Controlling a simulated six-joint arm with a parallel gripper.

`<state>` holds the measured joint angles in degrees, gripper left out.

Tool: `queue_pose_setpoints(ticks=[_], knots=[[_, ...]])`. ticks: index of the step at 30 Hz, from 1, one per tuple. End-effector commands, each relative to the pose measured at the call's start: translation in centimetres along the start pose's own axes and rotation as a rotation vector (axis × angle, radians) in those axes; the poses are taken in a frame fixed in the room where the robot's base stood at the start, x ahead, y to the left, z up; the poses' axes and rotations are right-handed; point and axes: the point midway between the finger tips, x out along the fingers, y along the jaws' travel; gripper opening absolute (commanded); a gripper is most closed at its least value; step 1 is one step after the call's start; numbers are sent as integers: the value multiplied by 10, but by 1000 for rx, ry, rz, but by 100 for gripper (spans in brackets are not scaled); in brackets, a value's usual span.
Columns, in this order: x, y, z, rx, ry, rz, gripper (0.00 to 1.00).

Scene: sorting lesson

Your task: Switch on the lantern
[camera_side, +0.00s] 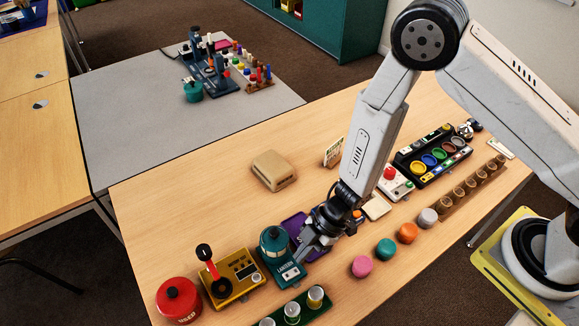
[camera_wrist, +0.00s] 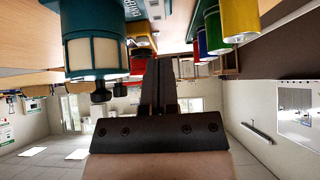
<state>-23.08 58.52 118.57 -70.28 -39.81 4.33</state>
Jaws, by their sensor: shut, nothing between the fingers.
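The teal lantern (camera_side: 275,244) stands upright on the near left part of the table, on a teal base with a pale label panel. In the wrist view the lantern (camera_wrist: 95,45) appears upside down at the upper left, with a cream window between teal bands. I cannot tell whether it is lit. In the wrist view my gripper's dark fingers (camera_wrist: 158,85) are together and empty, beside the lantern. Contact with the base is unclear, and the switch is not clearly visible.
Left of the lantern are a yellow lever box (camera_side: 233,278) and a red canister (camera_side: 178,299). A green holder with several cups (camera_side: 292,312) is in front. A purple tray (camera_side: 300,232) is partly hidden behind my gripper. Pink, teal and orange pieces (camera_side: 386,249) lie right.

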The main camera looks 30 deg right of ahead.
Motion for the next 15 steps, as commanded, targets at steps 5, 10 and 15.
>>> queue_pose_setpoints(ticks=[5, 10, 15], knots=[[-29, 1, 3, 2, 0, 4, 0], [-57, 1, 9, 2, 0, 5, 0], [-80, 0, 14, 1, 0, 3, 0]])
